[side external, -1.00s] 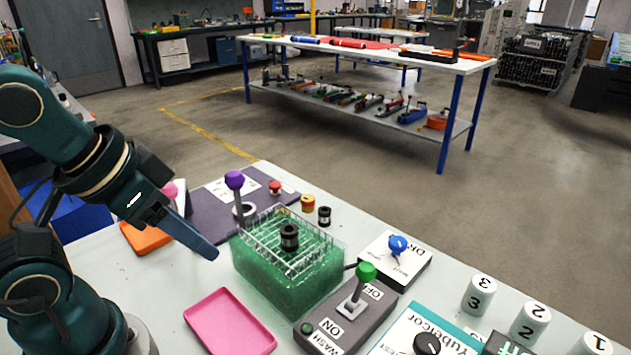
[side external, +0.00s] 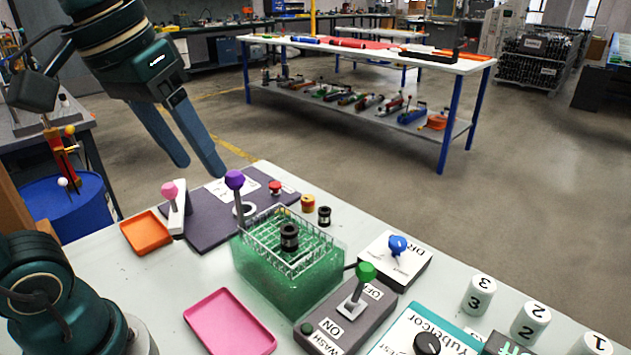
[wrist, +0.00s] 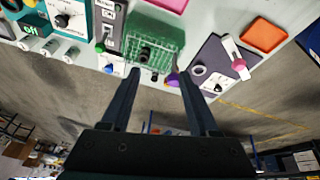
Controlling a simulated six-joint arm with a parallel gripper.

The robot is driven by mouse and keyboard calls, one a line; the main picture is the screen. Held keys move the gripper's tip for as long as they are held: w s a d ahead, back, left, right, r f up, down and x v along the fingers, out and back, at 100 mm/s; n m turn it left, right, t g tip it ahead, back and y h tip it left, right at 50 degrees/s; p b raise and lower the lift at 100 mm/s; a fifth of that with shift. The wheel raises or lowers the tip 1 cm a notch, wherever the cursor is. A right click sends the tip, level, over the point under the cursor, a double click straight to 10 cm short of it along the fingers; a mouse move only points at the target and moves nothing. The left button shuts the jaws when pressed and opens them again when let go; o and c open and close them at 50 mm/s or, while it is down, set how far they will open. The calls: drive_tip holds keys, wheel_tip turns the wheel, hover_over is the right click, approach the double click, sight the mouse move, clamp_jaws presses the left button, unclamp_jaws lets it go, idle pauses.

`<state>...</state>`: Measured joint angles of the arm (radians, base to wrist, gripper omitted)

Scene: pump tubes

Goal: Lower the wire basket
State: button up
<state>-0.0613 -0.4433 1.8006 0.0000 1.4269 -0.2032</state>
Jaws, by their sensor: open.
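The wire basket (side external: 262,233) sits at the top of a green see-through tank (side external: 285,282), its wire rim about level with the tank's top. A black capped piece (side external: 289,238) stands in it. A lever with a purple knob (side external: 235,180) rises at the tank's back left corner, and the knob also shows in the wrist view (wrist: 172,79). My gripper (side external: 203,168) is open and empty, above and behind the purple knob in the side view. In the wrist view its fingers (wrist: 158,75) point toward the tank and purple knob.
A pink-knobbed lever (side external: 170,190) and an orange tray (side external: 146,232) stand left of the tank. A pink tray (side external: 229,322) lies in front. A green-knobbed wash switch (side external: 365,272) and blue-knobbed box (side external: 398,245) are at right. Small red, yellow and black pieces stand behind the tank.

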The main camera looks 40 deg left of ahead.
sight(237, 189)
drive_tip(key=w+a+n+g, duration=0.1)
drive_tip(key=w+n, duration=0.1)
drive_tip(key=w+a+f+n+g, duration=0.1)
drive_tip(key=w+a+n, duration=0.1)
drive_tip(key=w+n, duration=0.1)
drive_tip(key=w+a+n+g, duration=0.1)
drive_tip(key=w+n+g, duration=0.1)
drive_tip(key=n, duration=0.1)
drive_tip(key=shift+w+a+f, duration=0.2)
drive_tip(key=shift+w+a, duration=0.1)
drive_tip(key=shift+a, duration=0.1)
drive_tip(key=shift+f, duration=5.05)
clamp_jaws()
